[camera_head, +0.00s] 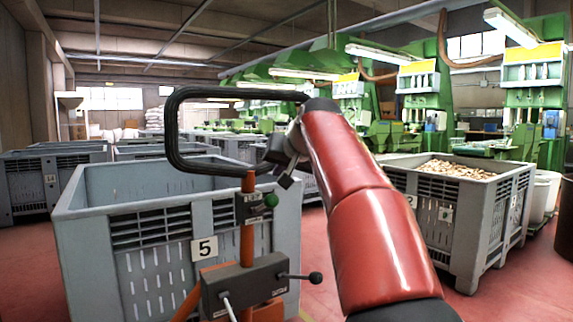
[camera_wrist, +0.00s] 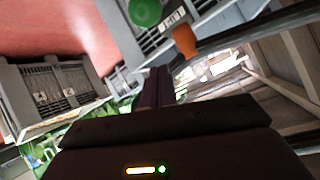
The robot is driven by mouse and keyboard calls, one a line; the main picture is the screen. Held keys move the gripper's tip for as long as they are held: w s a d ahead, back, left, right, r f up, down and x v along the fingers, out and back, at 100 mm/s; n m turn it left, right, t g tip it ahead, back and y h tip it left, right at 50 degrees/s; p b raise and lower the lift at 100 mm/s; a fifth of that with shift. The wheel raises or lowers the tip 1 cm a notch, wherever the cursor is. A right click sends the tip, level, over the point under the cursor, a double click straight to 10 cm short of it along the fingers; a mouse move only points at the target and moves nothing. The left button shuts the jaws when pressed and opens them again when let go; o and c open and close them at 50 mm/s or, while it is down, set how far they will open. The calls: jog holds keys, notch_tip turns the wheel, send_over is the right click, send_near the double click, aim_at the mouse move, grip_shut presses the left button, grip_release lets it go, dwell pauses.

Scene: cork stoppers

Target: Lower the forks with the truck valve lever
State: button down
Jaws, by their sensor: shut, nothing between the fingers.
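The truck's black loop handle (camera_head: 172,125) stands on an orange shaft (camera_head: 247,235) in front of the crate marked 5. A small box with a green button (camera_head: 271,200) sits on the shaft; the green button also shows at the top of the wrist view (camera_wrist: 145,12). Lower down is a grey valve box (camera_head: 245,287) with a black-knobbed lever (camera_head: 315,277) sticking out right and a pale lever (camera_head: 229,309) at its front. My gripper (camera_head: 270,166) is at the handle's lower right, above the valve box. In the wrist view its fingers (camera_wrist: 160,78) are together and empty.
The grey crate marked 5 (camera_head: 85,255) stands close behind the truck controls. A crate full of corks (camera_head: 460,170) stands at the right. Red floor (camera_head: 320,240) shows between them. Green machines line the back right.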

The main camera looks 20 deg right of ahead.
aim_at(265, 206)
jog(key=shift+s+a+f+b, duration=0.1)
jog(key=shift+a+f+b, duration=0.2)
jog(key=shift+f, duration=0.4)
jog(key=shift+a+f+b, duration=0.15)
jog(key=shift+f+b, duration=0.3)
jog(key=shift+f, duration=0.25)
jog(key=shift+s+a+f+b, duration=0.1)
jog(key=shift+a+f+b, duration=0.2)
jog(key=shift+f, duration=0.4)
jog(key=shift+d, duration=0.1)
